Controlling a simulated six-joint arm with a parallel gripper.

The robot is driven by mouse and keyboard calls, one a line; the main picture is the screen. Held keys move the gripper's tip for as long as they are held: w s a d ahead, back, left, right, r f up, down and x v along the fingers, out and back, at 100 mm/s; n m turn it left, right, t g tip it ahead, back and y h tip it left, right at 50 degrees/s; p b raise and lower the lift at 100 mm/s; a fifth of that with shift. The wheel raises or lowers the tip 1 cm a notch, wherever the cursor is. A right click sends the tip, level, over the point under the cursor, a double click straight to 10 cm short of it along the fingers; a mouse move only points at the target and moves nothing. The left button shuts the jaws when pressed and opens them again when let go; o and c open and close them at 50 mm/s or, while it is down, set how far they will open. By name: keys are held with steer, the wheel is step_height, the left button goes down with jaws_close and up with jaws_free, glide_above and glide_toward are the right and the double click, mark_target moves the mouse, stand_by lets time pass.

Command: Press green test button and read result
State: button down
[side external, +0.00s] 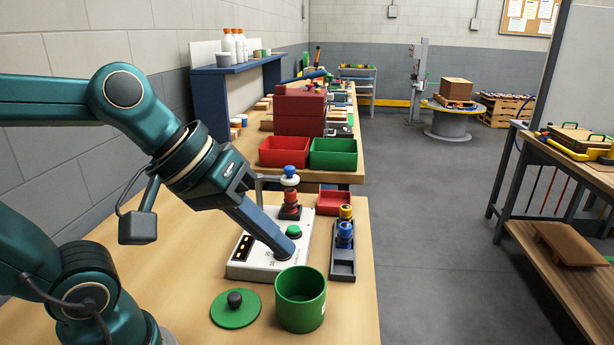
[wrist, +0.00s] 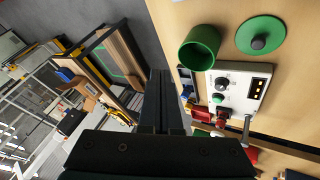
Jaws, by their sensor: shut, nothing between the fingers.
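The green test button (side external: 293,231) sits on a white test box (side external: 246,270) on the bench. In the wrist view the button (wrist: 218,98) is beside a dark round knob (wrist: 222,83). A black panel (side external: 243,248) with several yellow marks is on the box's left side. It also shows in the wrist view (wrist: 258,88), but I cannot read a result from it. My gripper (side external: 284,250) is shut and empty, slanting down across the box with its tip in front of the button, by the knob. I cannot tell whether the tip touches anything. In the wrist view its fingers (wrist: 161,76) show left of the box.
A green pot (side external: 301,300) and a green lid with a black knob (side external: 235,310) stand before the box. A dark tray (side external: 342,266) with blue and yellow pieces is to the right. A red stack with blue and white tops (side external: 290,190) stands behind the button.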

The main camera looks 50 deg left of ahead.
steer(key=w+r+n+h, duration=0.1)
steer(key=w+r+n, duration=0.1)
steer(key=w+n, duration=0.4)
steer(key=n+t+y, duration=0.2)
steer(key=n, duration=1.2)
glide_above(288, 229)
step_height(288, 229, down, 6)
steer(key=r, duration=0.1)
steer(key=shift+f, duration=0.25)
steer(key=shift+f, duration=4.4)
steer(key=shift+f, duration=0.4)
